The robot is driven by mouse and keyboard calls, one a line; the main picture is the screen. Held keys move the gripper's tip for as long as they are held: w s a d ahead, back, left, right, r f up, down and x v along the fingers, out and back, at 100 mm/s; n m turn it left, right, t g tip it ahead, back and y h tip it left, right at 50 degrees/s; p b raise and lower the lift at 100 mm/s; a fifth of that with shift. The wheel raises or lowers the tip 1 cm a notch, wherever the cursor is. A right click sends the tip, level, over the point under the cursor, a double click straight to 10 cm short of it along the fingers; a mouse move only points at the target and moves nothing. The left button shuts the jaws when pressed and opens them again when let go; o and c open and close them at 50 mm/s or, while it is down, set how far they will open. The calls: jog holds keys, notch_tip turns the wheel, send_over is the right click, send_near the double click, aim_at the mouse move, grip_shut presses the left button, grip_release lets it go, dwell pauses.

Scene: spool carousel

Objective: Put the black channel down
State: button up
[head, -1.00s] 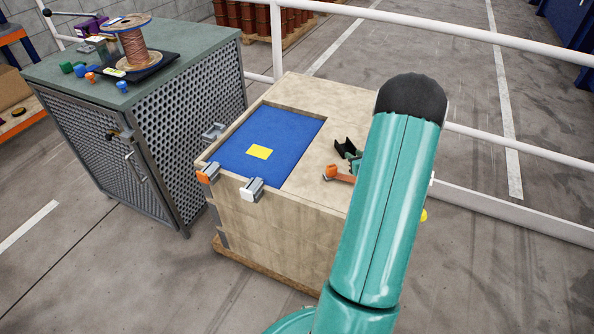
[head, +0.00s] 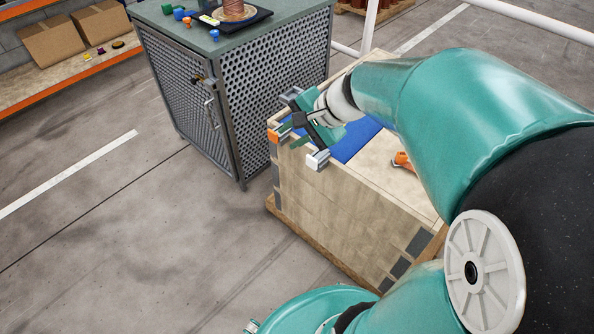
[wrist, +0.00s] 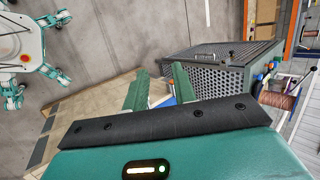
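My gripper (head: 290,118) is above the left end of the wooden box, by its clamps. In the wrist view its two green fingers (wrist: 159,82) stand apart, and I see nothing between them. The black channel does not show in either current view. The part of the box top where it appeared earlier is behind my arm in the head view. A blue mat (head: 357,140) lies in the box top, partly covered by my arm. Its yellow square is hidden.
An orange clamp (head: 273,135) and a grey clamp (head: 318,160) sit on the box's near edge. An orange piece (head: 402,160) lies on its top. A mesh cabinet (head: 240,95) stands behind left, with a wire spool (head: 235,10) on top. The floor at left is clear.

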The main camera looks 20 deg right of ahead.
jog(key=s+a+r+n+h, duration=0.2)
jog(key=s+n, duration=0.4)
jog(key=s+a+r+n+h, duration=0.2)
jog(key=s+a+n+h, duration=0.1)
jog(key=s+n, duration=0.3)
jog(key=shift+s, duration=0.65)
jog(key=shift+a+r, duration=0.1)
